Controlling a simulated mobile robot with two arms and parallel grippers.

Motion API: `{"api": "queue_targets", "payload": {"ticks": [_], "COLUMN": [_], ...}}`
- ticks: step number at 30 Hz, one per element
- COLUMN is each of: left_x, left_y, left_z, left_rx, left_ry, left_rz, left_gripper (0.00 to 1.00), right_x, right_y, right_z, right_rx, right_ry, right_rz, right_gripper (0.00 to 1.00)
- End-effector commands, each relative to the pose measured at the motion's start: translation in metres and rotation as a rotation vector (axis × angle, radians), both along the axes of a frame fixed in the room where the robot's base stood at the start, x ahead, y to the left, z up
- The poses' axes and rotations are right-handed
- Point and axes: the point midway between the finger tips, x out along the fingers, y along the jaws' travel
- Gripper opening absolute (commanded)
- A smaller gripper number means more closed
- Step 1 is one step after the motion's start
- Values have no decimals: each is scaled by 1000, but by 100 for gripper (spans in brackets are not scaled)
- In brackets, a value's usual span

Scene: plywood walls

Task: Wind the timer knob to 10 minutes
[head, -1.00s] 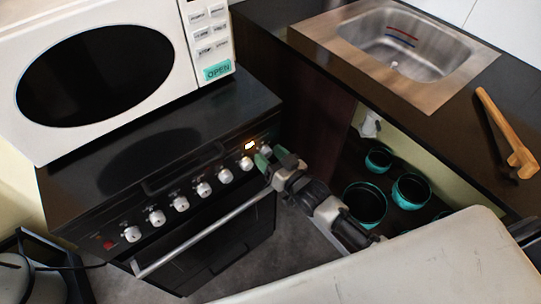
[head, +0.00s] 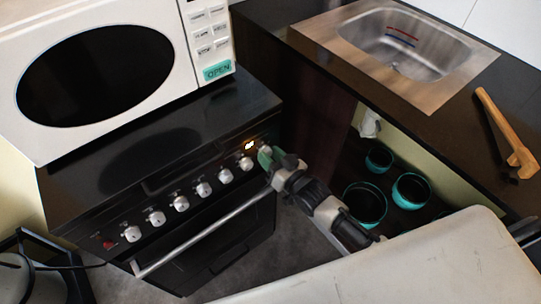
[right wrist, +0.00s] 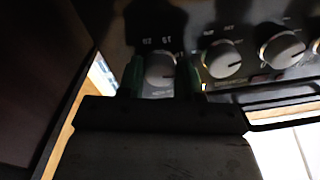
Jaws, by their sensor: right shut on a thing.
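The black stove (head: 150,215) has a row of white knobs along its front panel. The timer knob is the one at the right end, largely hidden by my gripper in the head view. In the right wrist view the timer knob (right wrist: 161,70) sits between the two green fingers, with small printed numbers above it. My right gripper (head: 268,157) is shut on this knob; it also shows in the right wrist view (right wrist: 162,78). The knob's exact setting is too dark to read. My left gripper is not in view.
Neighbouring knobs (right wrist: 222,58) are close by. The oven handle (head: 205,235) runs below. A white microwave (head: 110,75) stands on the stove. Teal pots (head: 365,204) sit on a shelf at right.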

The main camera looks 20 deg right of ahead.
Motion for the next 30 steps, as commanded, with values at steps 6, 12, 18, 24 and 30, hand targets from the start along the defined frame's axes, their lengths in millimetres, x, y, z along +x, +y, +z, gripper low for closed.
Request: {"api": "queue_targets", "payload": {"ticks": [6,12,18,24,30], "left_x": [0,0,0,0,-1], "left_y": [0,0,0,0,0], "left_z": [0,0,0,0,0], "left_rx": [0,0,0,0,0], "left_ry": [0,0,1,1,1], "left_rz": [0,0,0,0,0], "left_gripper": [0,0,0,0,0], "right_x": [0,0,0,0,0], "right_y": [0,0,0,0,0], "right_z": [0,0,0,0,0], "right_rx": [-1,-1,-1,-1,0], "right_ry": [0,0,-1,-1,0], "right_rz": [0,0,0,0,0], "right_gripper": [11,11,11,49,60]}}
